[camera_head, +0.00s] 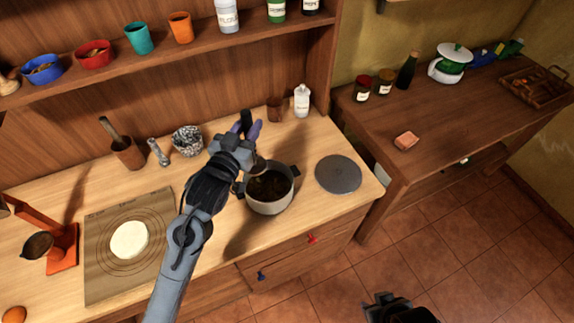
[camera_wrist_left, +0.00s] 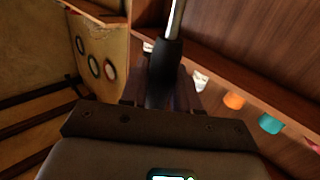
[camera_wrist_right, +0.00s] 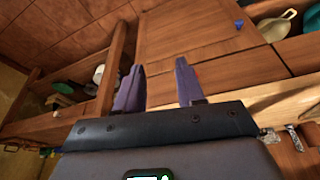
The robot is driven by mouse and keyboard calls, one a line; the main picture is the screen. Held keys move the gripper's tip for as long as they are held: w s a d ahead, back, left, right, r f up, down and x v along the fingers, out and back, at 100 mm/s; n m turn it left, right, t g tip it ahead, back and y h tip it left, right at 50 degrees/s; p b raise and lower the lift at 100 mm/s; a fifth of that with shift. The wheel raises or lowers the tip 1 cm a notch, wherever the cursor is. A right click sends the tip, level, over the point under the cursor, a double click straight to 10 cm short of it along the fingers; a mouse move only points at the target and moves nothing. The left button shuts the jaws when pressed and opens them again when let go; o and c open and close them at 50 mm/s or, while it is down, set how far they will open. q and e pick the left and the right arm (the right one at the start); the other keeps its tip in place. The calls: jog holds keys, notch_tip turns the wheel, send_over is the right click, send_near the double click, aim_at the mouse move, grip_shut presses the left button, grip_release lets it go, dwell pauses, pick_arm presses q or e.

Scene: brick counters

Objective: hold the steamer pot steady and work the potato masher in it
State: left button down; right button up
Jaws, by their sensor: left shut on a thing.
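The steamer pot (camera_head: 268,207) stands on the wooden counter, a grey pot with dark side handles and brown contents inside. My left gripper (camera_head: 247,128) is above and behind the pot, shut on the black handle of the potato masher (camera_head: 246,118). In the left wrist view the masher's black grip (camera_wrist_left: 163,75) sits between the fingers, with a metal shaft beyond it.
A round grey plate (camera_head: 338,174) lies right of the pot. A speckled bowl (camera_head: 187,141), a mortar (camera_head: 128,153) and a board with a white disc (camera_head: 128,240) are to the left. A white bottle (camera_head: 302,101) stands behind. A side table (camera_head: 440,125) is to the right.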

jog(key=w+a+m+t+y, duration=0.2)
jog(key=w+a+m+t, duration=0.1)
jog(key=w, duration=0.6)
jog(key=w+a+m+t+y, duration=0.3)
jog(key=w+a+m+t, duration=0.1)
jog(key=w+m, duration=0.3)
jog(key=w+a+f+m+t+y, duration=0.1)
jog(key=w+a+m+t+y, duration=0.1)
jog(key=w, duration=0.9)
jog(key=shift+a+m+t+y, duration=0.15)
jog(key=shift+a+m+t, duration=0.25)
jog(key=shift+m+t, duration=0.4)
jog(key=shift+a+m+t+y, duration=0.15)
jog(key=shift+a+m+t, duration=0.35)
jog(key=shift+t, duration=0.5)
jog(key=x, duration=1.1)
jog(key=shift+w+a, duration=0.1)
jog(key=shift+w, duration=0.15)
grip_shut()
